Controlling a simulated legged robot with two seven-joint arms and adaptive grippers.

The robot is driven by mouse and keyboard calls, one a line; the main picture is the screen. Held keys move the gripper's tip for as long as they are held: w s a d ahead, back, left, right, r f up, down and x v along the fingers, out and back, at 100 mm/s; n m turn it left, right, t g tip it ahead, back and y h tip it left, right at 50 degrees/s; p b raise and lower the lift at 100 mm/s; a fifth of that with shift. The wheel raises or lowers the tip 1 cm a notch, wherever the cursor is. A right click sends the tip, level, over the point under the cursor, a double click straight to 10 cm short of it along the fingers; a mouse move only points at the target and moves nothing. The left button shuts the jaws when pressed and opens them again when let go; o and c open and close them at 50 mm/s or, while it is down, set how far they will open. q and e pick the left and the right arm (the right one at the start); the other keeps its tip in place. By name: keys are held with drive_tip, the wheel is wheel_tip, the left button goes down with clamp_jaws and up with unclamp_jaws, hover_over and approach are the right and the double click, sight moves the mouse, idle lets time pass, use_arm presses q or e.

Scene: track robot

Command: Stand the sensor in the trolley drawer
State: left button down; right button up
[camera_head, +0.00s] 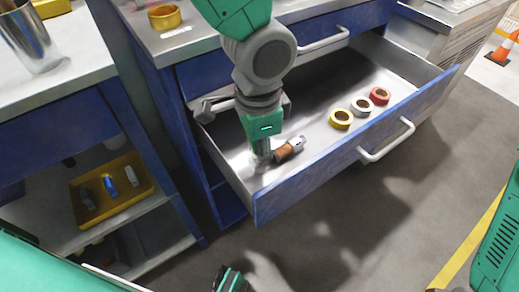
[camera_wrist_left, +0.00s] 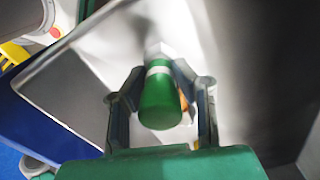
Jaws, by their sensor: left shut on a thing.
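My left gripper (camera_head: 262,160) points down inside the open trolley drawer (camera_head: 310,182), near its front left corner. In the left wrist view, the gripper (camera_wrist_left: 160,76) is shut on a green cylinder with a white band and a grey far end, which I take for the sensor (camera_wrist_left: 160,102). It points away from the wrist, toward the drawer floor; whether its end touches the floor I cannot tell. In the head view the gripper hides most of it. A brown cylindrical thing with a pale end (camera_head: 289,150) lies just right of the fingers. My right gripper does not show.
Yellow (camera_head: 341,119), white (camera_head: 361,107) and red (camera_head: 380,96) rings lie in the drawer's right part. The drawer's middle floor is bare. A handle (camera_head: 386,140) sticks out of its front. A yellow tray (camera_head: 110,190) stands on a shelf at left.

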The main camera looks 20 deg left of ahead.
use_arm(q)
drive_tip(key=c, duration=1.3)
unclamp_jaws()
drive_tip(key=shift+d, duration=0.25)
wheel_tip(320, 180, up, 12)
drive_tip(key=p, duration=0.5)
drive_tip(key=shift+r, duration=0.1)
